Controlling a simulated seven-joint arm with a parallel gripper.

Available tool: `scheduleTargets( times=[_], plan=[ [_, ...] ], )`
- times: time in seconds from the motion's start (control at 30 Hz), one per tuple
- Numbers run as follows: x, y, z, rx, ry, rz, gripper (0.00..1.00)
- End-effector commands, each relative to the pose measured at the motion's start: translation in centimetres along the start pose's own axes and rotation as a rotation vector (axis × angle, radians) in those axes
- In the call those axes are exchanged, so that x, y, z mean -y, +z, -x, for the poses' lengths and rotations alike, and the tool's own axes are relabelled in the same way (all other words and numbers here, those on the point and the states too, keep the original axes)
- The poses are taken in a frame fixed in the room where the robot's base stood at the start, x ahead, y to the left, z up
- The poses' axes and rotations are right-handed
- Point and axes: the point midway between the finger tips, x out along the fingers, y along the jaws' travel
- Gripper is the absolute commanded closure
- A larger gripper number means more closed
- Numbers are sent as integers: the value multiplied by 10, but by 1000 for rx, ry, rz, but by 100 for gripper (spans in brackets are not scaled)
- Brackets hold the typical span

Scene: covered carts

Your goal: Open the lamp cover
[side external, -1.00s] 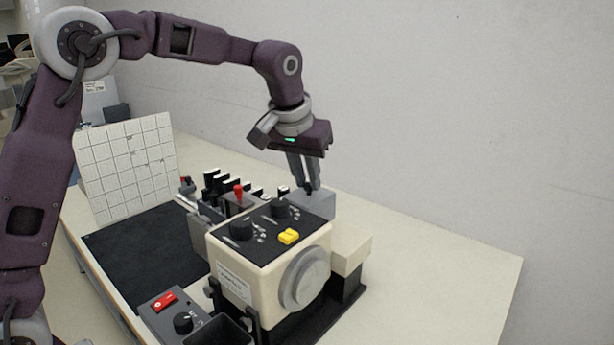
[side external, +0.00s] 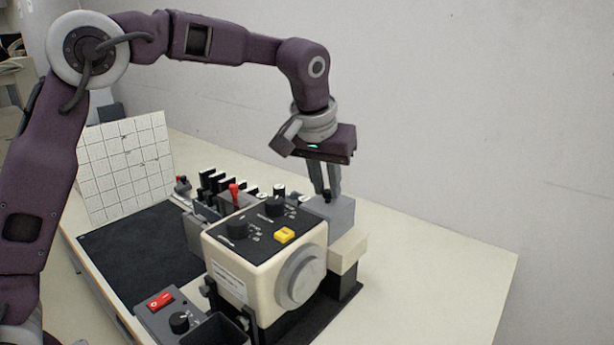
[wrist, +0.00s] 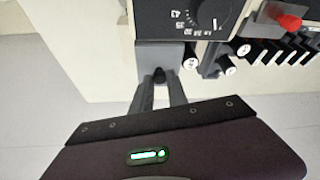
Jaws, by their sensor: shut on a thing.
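The lamp cover appears to be the grey box (side external: 340,214) at the back right of the cream machine (side external: 240,270), above a cream block (side external: 348,250). A small black knob (side external: 326,196) stands on its top. My gripper (side external: 327,194) points down from above with its fingers closed around this knob. In the wrist view, the fingertips (wrist: 159,80) meet at the black knob (wrist: 160,73), with the grey cover (wrist: 157,56) behind them. The inside of the lamp housing is hidden.
Black dials and a yellow button (side external: 285,235) are on the machine's top. A red-tipped lever (side external: 234,193) and several black-and-white pieces stand behind it. A control box with a red switch (side external: 160,300) is at the front. The table (side external: 440,270) is clear at right.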

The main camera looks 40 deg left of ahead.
Motion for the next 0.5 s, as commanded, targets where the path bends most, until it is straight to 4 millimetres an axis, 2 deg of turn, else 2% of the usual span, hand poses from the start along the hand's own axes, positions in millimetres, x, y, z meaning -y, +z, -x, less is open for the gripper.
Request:
scheduleTargets(
  times=[0.03, 0.13, 0.47, 0.5],
  plan=[
    [-10, 2, 1, -3, 3, -4, 100],
    [-21, 5, 2, -2, 2, -1, 100],
    [-24, 6, 3, -3, 2, 1, 100],
    [-24, 6, 3, -3, 1, 1, 77]
  ],
)
